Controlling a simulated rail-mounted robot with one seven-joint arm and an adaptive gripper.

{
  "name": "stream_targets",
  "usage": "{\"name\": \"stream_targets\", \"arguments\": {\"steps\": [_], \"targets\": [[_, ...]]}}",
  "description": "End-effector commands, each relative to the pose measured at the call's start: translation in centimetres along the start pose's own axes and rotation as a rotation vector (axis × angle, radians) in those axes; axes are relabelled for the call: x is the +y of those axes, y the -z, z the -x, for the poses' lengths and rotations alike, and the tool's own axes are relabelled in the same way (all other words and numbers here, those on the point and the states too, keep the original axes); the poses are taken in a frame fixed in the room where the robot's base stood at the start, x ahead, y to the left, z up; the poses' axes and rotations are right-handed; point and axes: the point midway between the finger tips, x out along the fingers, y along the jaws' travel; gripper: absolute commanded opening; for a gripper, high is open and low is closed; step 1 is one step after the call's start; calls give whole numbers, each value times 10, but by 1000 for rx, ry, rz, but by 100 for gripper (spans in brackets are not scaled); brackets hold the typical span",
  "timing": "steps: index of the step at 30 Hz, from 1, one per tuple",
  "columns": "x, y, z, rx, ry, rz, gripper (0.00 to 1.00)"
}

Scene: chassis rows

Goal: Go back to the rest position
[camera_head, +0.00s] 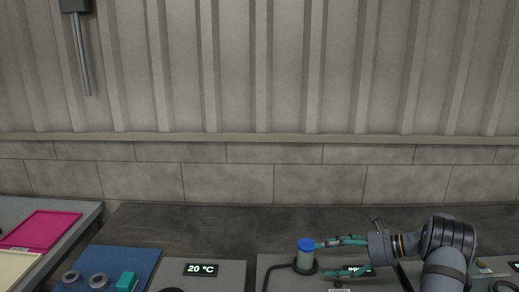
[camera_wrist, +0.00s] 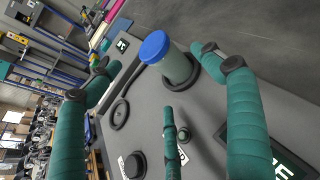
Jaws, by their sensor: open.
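My gripper (camera_head: 322,260) is at the lower right of the head view, with its teal fingers spread toward a blue-capped vial (camera_head: 306,256). In the wrist view the fingers of my gripper (camera_wrist: 152,60) are open, with the vial (camera_wrist: 178,66) ahead between the outer fingertips. The vial stands upright in a dark round holder on a grey device (camera_head: 275,282). In the head view one fingertip overlaps or nearly meets the vial's right side; I cannot tell whether they touch.
A device with a "20 °C" display (camera_head: 201,269) stands to the left. Further left are a blue panel (camera_head: 140,262) with round and teal parts and a magenta tray (camera_head: 42,230). The dark bench behind is clear up to the wall.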

Motion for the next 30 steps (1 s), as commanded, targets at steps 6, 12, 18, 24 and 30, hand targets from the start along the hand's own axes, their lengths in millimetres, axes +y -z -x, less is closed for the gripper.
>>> {"name": "stream_targets", "arguments": {"steps": [6,12,18,24,30], "targets": [[0,0,-33,0,-1,-1,81],[0,0,-46,0,0,0,81],[0,0,-48,0,1,0,81],[0,0,-47,0,2,0,81],[-3,2,-39,3,14,7,81]]}}
